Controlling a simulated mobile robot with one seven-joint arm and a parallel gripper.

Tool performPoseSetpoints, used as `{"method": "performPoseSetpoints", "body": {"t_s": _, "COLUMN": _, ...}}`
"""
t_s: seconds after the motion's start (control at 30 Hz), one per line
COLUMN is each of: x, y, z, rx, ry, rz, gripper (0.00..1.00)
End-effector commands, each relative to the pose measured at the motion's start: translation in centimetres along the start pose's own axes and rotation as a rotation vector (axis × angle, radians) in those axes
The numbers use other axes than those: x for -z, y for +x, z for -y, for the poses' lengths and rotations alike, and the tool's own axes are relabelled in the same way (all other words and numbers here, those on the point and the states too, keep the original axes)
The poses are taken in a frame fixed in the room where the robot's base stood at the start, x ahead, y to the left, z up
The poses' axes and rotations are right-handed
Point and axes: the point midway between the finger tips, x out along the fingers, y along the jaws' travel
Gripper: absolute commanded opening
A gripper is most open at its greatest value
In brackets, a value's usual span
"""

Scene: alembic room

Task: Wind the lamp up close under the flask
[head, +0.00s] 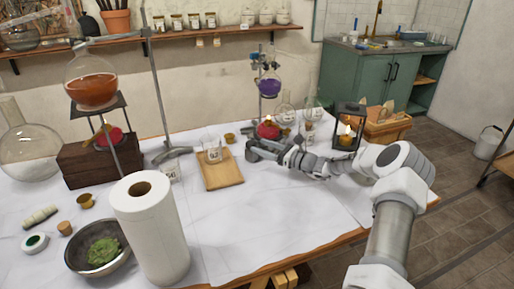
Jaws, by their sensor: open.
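A round flask of purple liquid (269,85) hangs on a clamp stand at the back of the table. A red lamp (268,129) with a small flame stands below it, with a clear gap between flame and flask. What the lamp rests on is mostly hidden by my arm. My gripper (252,152) is open and low, at the front left of the lamp's base. I cannot tell whether it touches anything. A second flask, of orange liquid (92,88), sits on a support at the left, above another red lamp (109,137) by a wooden block.
A paper towel roll (152,230) and a metal bowl (95,245) stand at the front left. A wooden board (222,178) with a beaker lies left of my gripper. A black lantern (347,128) and clear glassware stand at right. The front middle cloth is clear.

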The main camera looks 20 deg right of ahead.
Motion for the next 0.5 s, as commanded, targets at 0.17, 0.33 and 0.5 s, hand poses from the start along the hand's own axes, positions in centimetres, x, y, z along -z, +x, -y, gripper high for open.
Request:
{"method": "performPoseSetpoints", "body": {"t_s": 0.17, "x": 0.0, "y": 2.0, "z": 0.0, "rx": -0.001, "ry": 0.0, "rz": 0.001, "gripper": 0.64}}
{"method": "performPoseSetpoints", "body": {"t_s": 0.33, "x": 0.0, "y": 2.6, "z": 0.0, "rx": 0.001, "ry": 0.001, "rz": 0.001, "gripper": 0.64}}
{"method": "performPoseSetpoints", "body": {"t_s": 0.5, "x": 0.0, "y": 2.6, "z": 0.0, "rx": 0.0, "ry": 0.001, "rz": 0.001, "gripper": 0.64}}
